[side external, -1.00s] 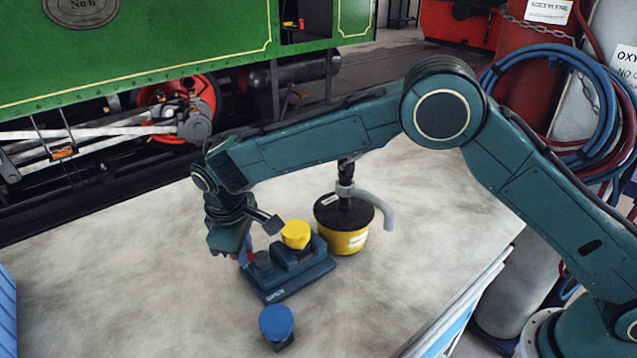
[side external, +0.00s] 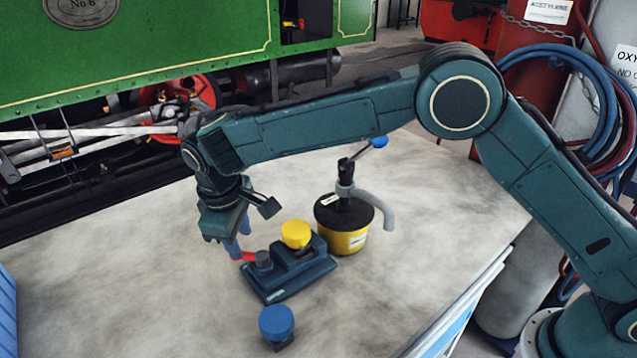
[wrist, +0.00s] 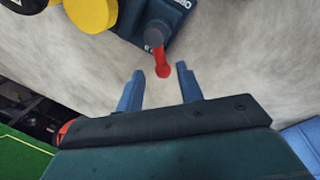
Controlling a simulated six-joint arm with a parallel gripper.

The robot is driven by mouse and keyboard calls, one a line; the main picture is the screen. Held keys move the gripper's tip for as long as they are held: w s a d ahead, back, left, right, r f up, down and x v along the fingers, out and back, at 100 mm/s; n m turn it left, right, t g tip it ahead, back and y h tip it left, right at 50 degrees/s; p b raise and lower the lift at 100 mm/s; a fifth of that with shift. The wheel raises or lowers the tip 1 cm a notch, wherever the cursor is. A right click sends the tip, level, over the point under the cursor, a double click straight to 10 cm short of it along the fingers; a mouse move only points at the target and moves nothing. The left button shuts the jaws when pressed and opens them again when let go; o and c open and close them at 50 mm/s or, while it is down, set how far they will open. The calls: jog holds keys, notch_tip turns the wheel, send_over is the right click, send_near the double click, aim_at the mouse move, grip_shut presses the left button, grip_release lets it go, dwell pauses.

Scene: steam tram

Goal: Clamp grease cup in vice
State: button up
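The yellow-topped grease cup (side external: 296,234) stands upright at the jaws of the dark blue vice (side external: 312,275); I cannot tell whether the jaws touch it. Part of it shows in the wrist view (wrist: 90,12), beside the vice (wrist: 180,22). The vice's red handle (side external: 242,256) sticks out from its grey screw end (side external: 263,259). My gripper (side external: 238,238) is above and left of the handle. Its blue fingers are apart and empty in the wrist view (wrist: 161,71), with the red handle (wrist: 163,68) showing beyond the gap between them.
A blue-topped cup (side external: 277,322) stands on the pale bench (side external: 130,285) in front of the vice. A black and yellow pot (side external: 345,240) with a grey spout and a blue-knobbed lever stands behind it, close to the vice. The bench left of the vice is clear.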

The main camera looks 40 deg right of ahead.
notch_tip(320, 180, up, 10)
jog(key=s+a, duration=0.1)
jog(key=shift+s+a+f, duration=0.15)
jog(key=shift+a+f, duration=0.05)
jog(key=shift+a, duration=0.05)
jog(key=shift+d, duration=0.1)
dwell(0.4)
jog(key=s+d+r+m+t, duration=0.1)
jog(key=s+d+r, duration=0.25)
jog(key=d, duration=0.45)
jog(key=s+d+r+m, duration=0.2)
jog(key=s+d+r, duration=0.1)
jog(key=d+r, duration=0.3)
jog(key=s+d+r+m+t, duration=0.1)
jog(key=s+d+r, duration=0.3)
jog(key=d, duration=0.5)
jog(key=s+d+f+m+t, duration=0.1)
jog(key=s+d+f+m, duration=0.1)
jog(key=s, duration=0.8)
jog(key=s+d+f+m+t+y, duration=0.1)
jog(key=s+d+f, duration=0.3)
jog(key=s, duration=0.6)
jog(key=shift+s+d+f+m+y, duration=0.35)
jog(key=shift+d+m, duration=0.25)
jog(key=shift+d, duration=0.2)
